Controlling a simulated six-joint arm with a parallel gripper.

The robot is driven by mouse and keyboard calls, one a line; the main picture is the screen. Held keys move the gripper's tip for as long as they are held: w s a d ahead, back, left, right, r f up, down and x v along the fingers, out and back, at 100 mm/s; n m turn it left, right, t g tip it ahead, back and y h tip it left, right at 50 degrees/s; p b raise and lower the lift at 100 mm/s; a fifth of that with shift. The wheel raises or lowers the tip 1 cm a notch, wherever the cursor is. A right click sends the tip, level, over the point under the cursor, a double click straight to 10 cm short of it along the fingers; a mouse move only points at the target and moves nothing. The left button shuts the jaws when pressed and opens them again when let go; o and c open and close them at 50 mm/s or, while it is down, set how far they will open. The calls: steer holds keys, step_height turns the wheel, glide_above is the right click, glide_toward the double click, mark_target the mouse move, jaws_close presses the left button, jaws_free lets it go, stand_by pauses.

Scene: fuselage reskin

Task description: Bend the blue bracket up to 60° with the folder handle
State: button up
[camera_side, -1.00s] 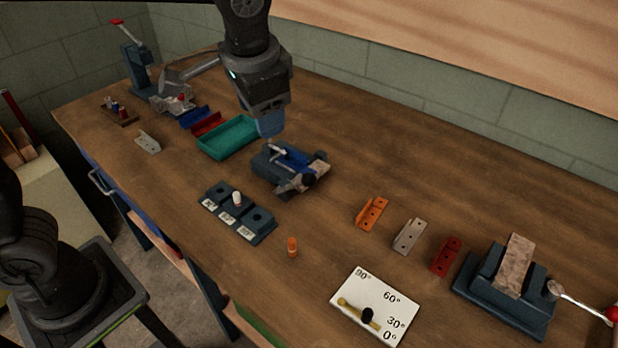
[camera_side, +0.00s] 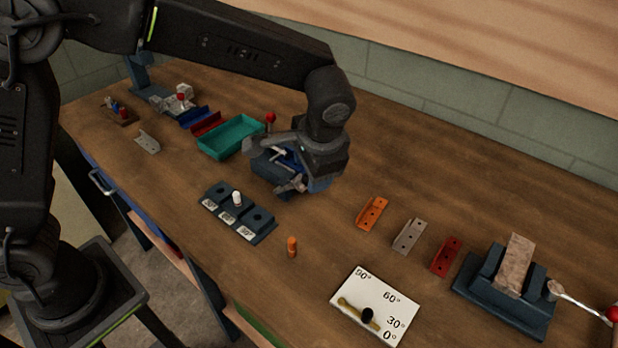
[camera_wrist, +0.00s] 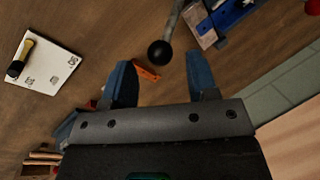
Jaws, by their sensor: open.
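The blue bracket (camera_side: 287,158) lies on the blue-grey folder (camera_side: 262,170), partly hidden behind my arm in the side view. In the wrist view a strip of blue (camera_wrist: 232,12) at the top appears to be the bracket. The folder handle is a grey rod with a black ball end (camera_wrist: 160,53); it reaches down between the fingers in the wrist view. My gripper (camera_wrist: 161,82) is open, one finger to each side of the ball, with no contact visible. In the side view my gripper (camera_side: 318,184) is low at the folder's right side and hides the ball.
A white angle card (camera_side: 385,300) with a yellow pointer lies at the front. Orange (camera_side: 372,213), grey (camera_side: 410,236) and red (camera_side: 446,257) brackets lie to the right, before a vise-like block (camera_side: 505,300). A teal tray (camera_side: 230,138) stands behind left. A red knob (camera_side: 271,118) rises behind the folder.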

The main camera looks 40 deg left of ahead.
steer(key=shift+x, duration=1.95)
steer(key=shift+c, duration=0.3)
jaws_close()
